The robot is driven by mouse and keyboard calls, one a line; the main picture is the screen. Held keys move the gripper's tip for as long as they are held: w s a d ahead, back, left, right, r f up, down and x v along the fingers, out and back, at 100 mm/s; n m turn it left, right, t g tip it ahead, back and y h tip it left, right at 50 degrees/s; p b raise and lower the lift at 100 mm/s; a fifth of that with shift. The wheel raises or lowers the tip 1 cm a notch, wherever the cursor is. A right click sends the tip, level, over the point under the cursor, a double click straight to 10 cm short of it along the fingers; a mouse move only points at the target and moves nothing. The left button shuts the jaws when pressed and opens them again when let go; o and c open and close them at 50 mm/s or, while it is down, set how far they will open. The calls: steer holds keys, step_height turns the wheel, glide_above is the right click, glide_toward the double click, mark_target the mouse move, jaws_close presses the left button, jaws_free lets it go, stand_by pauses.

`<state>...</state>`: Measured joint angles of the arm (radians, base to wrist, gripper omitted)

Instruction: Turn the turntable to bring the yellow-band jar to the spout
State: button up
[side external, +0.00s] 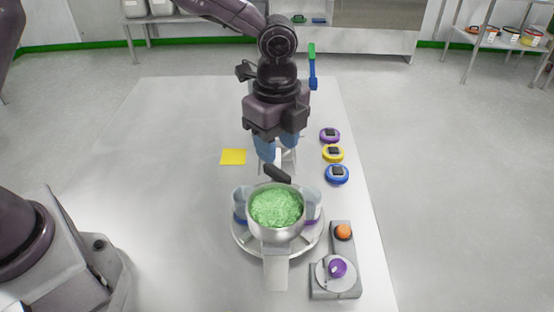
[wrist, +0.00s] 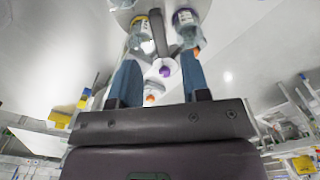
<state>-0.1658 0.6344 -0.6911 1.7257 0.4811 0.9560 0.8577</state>
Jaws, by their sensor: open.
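The round metal turntable (side external: 242,243) stands at the table's front, partly hidden under a steel bowl of green granules (side external: 277,208). A clear jar (side external: 239,200) with a blue band shows at its left, and a clear jar with a purple band (side external: 314,202) at its right. The yellow-band jar (wrist: 141,34) shows only in the wrist view, next to the purple-band jar (wrist: 187,22); the bowl hides it from the side. My gripper (side external: 279,154) is open and empty above and behind the bowl. I cannot clearly identify the spout.
A black bar (side external: 277,174) lies just below my fingers. A control box (side external: 343,270) with an orange button (side external: 343,231) and purple knob (side external: 338,267) stands right. Purple, yellow and blue discs (side external: 333,153) line the right edge. A yellow note (side external: 233,157) lies left; the left table is clear.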

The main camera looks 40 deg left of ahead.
step_height(320, 180, up, 8)
steer(key=shift+f, duration=0.25)
